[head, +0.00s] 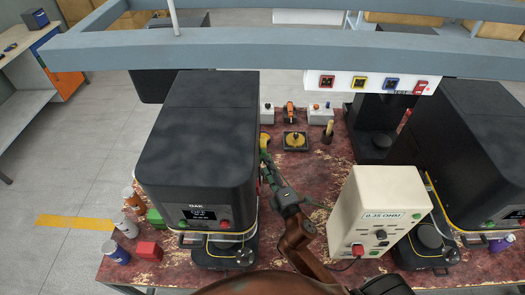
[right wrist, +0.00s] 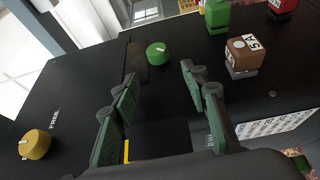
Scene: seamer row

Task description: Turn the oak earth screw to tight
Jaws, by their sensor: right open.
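The oak machine (head: 205,130) is a large black box at the left of the bench, with "OAK" and a small lit display on its front. My right gripper (head: 267,168) is beside its right side in the head view. In the right wrist view a green round knob (right wrist: 157,53) with a white mark sits on a black panel, and I cannot read a label for it. My right gripper (right wrist: 158,78) is open and empty. The knob shows beyond and between its fingertips, apart from them. My left gripper is out of view.
In the right wrist view a yellow knob (right wrist: 35,144) is at lower left, and a brown "5A" block (right wrist: 246,54) and a green block (right wrist: 217,15) are at the right. A cream "0.35 OHM" box (head: 375,212) stands right of my arm. A grey rail (head: 270,52) crosses above.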

